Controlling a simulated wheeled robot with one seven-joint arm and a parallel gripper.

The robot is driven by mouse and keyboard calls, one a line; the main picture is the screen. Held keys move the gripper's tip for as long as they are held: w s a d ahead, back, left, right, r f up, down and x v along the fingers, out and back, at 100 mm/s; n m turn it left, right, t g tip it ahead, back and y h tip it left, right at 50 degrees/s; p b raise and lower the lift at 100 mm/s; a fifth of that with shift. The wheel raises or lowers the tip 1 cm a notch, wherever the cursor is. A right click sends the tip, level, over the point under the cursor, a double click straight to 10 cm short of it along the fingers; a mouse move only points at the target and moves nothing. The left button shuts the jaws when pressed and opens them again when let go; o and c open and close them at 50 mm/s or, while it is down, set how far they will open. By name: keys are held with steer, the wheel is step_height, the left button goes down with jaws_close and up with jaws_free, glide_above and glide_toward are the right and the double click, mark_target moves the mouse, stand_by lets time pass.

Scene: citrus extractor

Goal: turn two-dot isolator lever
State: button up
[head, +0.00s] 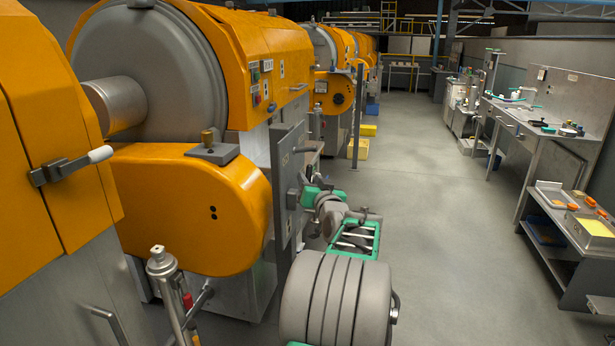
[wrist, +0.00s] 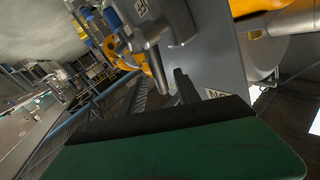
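An orange rounded housing (head: 185,205) with two dark dots stands at the left centre of the head view. A grey upright panel (head: 284,190) with faint lettering stands at its right side. The panel (wrist: 210,65) also shows in the wrist view, with a grey cylindrical fitting (wrist: 150,32) projecting from its face. I cannot tell whether this fitting is the isolator lever. My gripper (head: 305,193) is close to the panel's right face; its fingers are small and partly hidden there. A dark finger shows beside the panel in the wrist view, and contact is unclear.
A white-ended handle (head: 72,165) projects from the orange machine at the left. A metal post (head: 168,280) stands at the front left. A grey workbench (head: 535,135) and a low shelf with trays (head: 575,225) line the right side. The grey floor (head: 430,190) between is clear.

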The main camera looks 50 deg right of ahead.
steer(key=x, duration=0.2)
steer(key=shift+w+d, duration=0.15)
steer(key=shift+w, duration=0.15)
jaws_close()
stand_by(1.2)
